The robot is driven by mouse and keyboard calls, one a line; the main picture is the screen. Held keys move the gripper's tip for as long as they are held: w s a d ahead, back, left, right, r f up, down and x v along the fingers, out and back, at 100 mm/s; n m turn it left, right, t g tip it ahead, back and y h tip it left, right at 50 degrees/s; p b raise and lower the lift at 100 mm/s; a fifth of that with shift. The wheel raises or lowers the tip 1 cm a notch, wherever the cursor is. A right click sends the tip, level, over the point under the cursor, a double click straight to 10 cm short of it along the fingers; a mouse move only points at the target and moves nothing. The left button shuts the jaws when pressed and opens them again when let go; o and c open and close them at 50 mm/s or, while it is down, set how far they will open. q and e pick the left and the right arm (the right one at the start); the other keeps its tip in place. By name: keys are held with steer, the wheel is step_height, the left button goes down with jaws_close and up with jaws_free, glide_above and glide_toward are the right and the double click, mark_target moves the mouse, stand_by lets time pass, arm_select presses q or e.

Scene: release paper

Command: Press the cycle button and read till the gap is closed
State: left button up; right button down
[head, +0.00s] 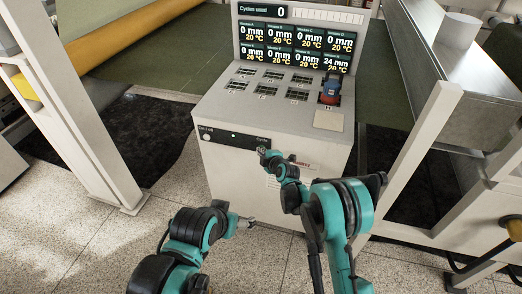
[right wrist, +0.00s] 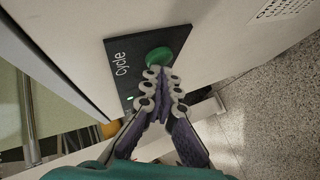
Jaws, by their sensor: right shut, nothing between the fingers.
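The white console (head: 225,170) carries a black front strip (head: 225,138) with a small green light and the word Cycle. The green cycle button (right wrist: 158,57) shows in the right wrist view on its black plate. My right gripper (head: 264,152) is shut and empty, and its fingertips (right wrist: 163,72) are at the lower edge of the button; I cannot tell if they touch. In the head view the gripper hides the button. The display (head: 296,46) reads 0 mm and 20 °C in most tiles and 24 mm in the lower right tile. My left gripper (head: 248,223) hangs low before the console.
The counter (head: 263,12) reads Cycles used 0. A blue and red device (head: 330,88) stands at the right of the console top, beside several slotted plates. White frame posts (head: 85,150) stand either side. Speckled floor is free in front.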

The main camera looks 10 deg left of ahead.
steer(key=shift+w, duration=0.2)
stand_by(0.4)
steer(key=shift+w+r, duration=0.1)
steer(key=shift+w, duration=0.1)
steer(key=shift+s, duration=0.1)
steer(key=shift+s+b, duration=0.15)
steer(key=shift+b, duration=0.15)
stand_by(0.3)
steer(key=s, duration=0.6)
steer(key=shift+a, duration=0.1)
stand_by(0.7)
